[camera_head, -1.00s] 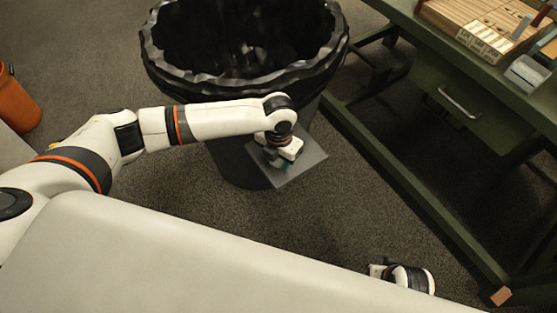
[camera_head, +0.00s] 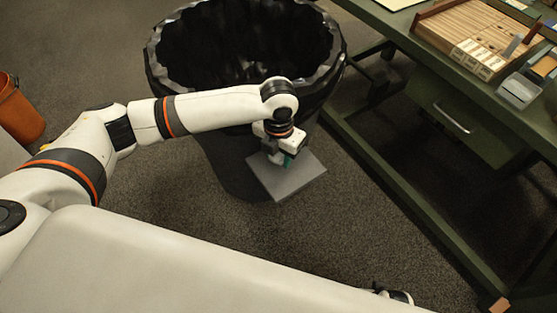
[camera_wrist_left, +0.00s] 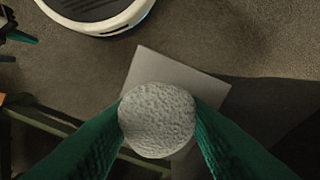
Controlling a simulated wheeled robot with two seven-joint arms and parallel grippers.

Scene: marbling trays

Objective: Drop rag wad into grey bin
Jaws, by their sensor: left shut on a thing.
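My left gripper (camera_wrist_left: 158,125) is shut on the rag wad (camera_wrist_left: 157,120), a round, pale grey, rough lump between its green fingers. In the head view my left gripper (camera_head: 284,158) hangs on the near side of the grey bin (camera_head: 232,165), outside the opening. The bin has a black liner folded over its rim, and its dark mouth is open upward. The wad is mostly hidden by the wrist in the head view. At the top left of the wrist view, a green tip (camera_wrist_left: 20,37) seems to belong to my right gripper; its jaws are unclear.
A grey square plate (camera_head: 300,182) lies below the left gripper, beside the bin. A green workbench (camera_head: 400,195) with a drawer and a wooden tray (camera_head: 470,30) stands at the right. An orange bucket (camera_head: 20,110) is at the left. Carpet is clear between bin and bench.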

